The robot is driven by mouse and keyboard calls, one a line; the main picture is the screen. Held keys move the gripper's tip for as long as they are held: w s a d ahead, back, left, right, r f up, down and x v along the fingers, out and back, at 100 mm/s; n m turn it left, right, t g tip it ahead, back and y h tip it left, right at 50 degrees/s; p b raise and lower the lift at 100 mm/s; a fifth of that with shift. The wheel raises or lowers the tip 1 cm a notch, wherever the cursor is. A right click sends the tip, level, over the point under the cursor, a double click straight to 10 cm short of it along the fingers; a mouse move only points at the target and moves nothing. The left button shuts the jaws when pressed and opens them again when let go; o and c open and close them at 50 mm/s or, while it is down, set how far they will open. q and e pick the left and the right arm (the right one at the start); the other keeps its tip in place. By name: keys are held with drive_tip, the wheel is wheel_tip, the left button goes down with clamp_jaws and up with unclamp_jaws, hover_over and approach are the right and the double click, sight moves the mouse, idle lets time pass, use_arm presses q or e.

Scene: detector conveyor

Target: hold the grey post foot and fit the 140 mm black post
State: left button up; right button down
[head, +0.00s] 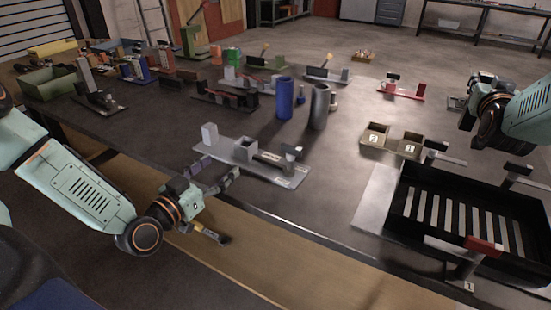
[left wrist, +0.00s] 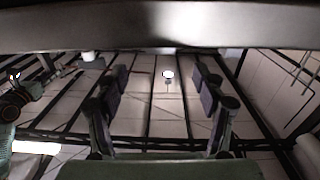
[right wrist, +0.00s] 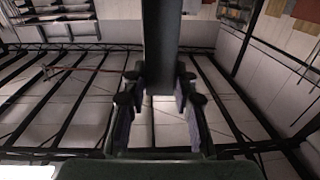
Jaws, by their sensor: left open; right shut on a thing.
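A long pale fixture plate (head: 215,153) lies near the front table edge. A grey block (head: 244,150), which looks like the post foot, stands on it beside a pale upright block (head: 209,134). My left gripper (head: 225,164) is open and empty in front of the plate, its fingers pointing towards the grey block but apart from it. In the left wrist view a grey edge (left wrist: 160,25) crosses above the open fingers. My right gripper (right wrist: 160,80) is shut on a dark post (right wrist: 160,40). In the head view its fingers are mostly hidden by my right wrist.
Blue (head: 284,98) and grey (head: 319,106) cylinders stand behind the plate. Two small numbered bins (head: 375,134) are to the right, with a black slatted tray (head: 400,205) in front. Parts and fixtures crowd the back left. Bare tabletop lies between the plate and the tray.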

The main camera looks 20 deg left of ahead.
sight(240, 149)
use_arm(q)
drive_tip(key=w+b, duration=0.1)
drive_tip(key=w, duration=0.1)
drive_tip(key=w+b, duration=0.1)
drive_tip(key=w, duration=0.2)
drive_tip(key=w+d+b, duration=0.1)
drive_tip(key=w, duration=0.2)
drive_tip(key=shift+w+f, duration=0.1)
drive_tip(key=shift+w, duration=0.1)
use_arm(e)
wheel_tip(240, 149, down, 4)
drive_tip(key=shift+w, duration=0.1)
use_arm(q)
drive_tip(key=shift+a, duration=0.15)
use_arm(e)
drive_tip(key=shift+r, duration=0.15)
use_arm(q)
drive_tip(key=shift+c, duration=0.2)
drive_tip(key=c, duration=0.8)
clamp_jaws()
